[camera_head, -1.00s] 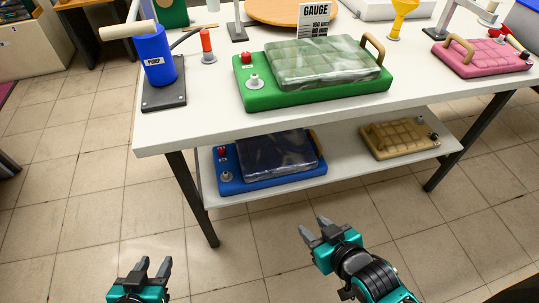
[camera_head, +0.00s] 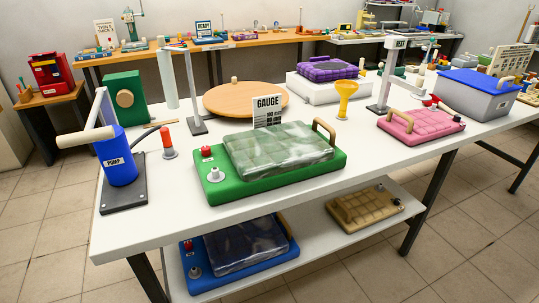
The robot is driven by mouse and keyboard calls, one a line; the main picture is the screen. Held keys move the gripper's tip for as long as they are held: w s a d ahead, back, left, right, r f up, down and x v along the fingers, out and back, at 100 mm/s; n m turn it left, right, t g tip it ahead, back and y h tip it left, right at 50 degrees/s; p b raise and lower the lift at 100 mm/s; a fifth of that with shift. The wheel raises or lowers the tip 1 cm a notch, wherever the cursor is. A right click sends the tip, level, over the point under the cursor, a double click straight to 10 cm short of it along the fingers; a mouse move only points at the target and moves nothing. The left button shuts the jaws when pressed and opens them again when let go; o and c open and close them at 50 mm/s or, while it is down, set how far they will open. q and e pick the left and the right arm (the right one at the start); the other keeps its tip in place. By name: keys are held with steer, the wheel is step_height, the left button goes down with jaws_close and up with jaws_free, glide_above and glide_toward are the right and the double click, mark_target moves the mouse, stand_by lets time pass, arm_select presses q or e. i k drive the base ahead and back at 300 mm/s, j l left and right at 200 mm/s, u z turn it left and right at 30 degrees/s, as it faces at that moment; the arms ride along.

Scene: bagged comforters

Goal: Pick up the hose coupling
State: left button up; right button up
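What looks like the hose coupling, an orange upright cylinder on a grey flanged base (camera_head: 168,141), stands on the white table (camera_head: 120,225) at the left in the head view. It is just right of the blue pump (camera_head: 119,160), which has a tan handle and sits on a dark plate. A short dark hose (camera_head: 145,135) runs from behind the pump toward the orange piece; I cannot tell whether they touch. Neither of my grippers is in view.
A green bagged comforter (camera_head: 280,155) lies right of the orange piece, with a gauge card (camera_head: 267,111) behind it. A round wooden board (camera_head: 245,99), grey stand (camera_head: 194,90), yellow funnel (camera_head: 344,95) and pink comforter (camera_head: 420,123) are also on the table. A lower shelf (camera_head: 300,247) holds blue and tan ones.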

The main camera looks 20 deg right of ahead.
mark_target(168, 147)
steer(key=i+l, duration=0.1)
steer(key=l, duration=0.2)
steer(key=i+l+u, duration=0.1)
steer(key=i+l, duration=0.15)
steer(key=l, duration=0.3)
steer(key=u, duration=1.45)
